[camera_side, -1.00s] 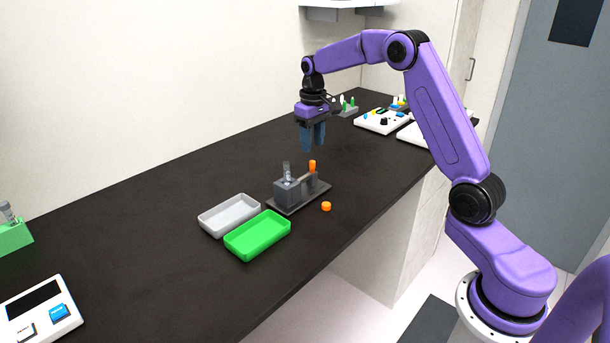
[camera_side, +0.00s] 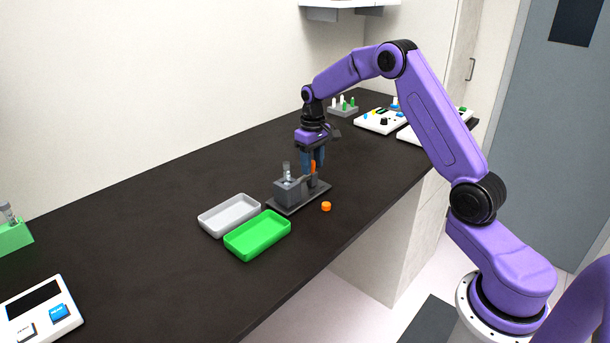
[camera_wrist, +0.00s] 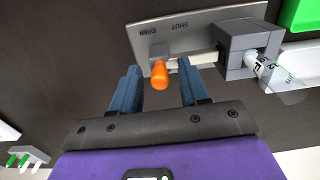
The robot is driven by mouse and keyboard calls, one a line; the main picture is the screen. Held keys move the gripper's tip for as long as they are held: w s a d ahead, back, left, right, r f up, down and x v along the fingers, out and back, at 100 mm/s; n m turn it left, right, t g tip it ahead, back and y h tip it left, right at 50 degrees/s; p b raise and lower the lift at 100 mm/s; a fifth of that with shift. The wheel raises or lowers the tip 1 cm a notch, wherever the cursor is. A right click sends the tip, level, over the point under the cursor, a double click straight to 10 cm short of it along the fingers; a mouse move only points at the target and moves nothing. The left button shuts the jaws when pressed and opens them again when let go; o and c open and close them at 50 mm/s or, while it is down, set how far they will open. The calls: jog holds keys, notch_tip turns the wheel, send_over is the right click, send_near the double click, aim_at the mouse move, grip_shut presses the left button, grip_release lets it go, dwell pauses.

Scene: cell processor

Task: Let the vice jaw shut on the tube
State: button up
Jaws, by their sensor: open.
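The grey vice (camera_side: 290,189) stands on its grey base plate on the dark bench. The clear tube (camera_side: 286,169) stands upright in the vice block; in the wrist view the tube (camera_wrist: 268,70) reaches out of the block (camera_wrist: 243,50). The vice's orange-tipped lever (camera_side: 313,167) rises at the right end of the base. The wrist view shows the orange knob (camera_wrist: 160,74) and the words OPEN and SHUT on the plate. My gripper (camera_wrist: 160,82) is open, its two blue fingers on either side of the orange knob, with gaps at both sides. In the side view my gripper (camera_side: 312,168) is low at the lever.
An orange cap (camera_side: 326,206) lies on the bench in front of the vice. A grey tray (camera_side: 229,214) and a green tray (camera_side: 257,236) are to the left. A rack (camera_side: 343,110) and white devices (camera_side: 381,121) stand behind.

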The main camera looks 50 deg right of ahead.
grip_shut()
jog(key=shift+a, duration=0.7)
grip_release()
jog(key=shift+r, duration=0.1)
jog(key=shift+r, duration=2.9)
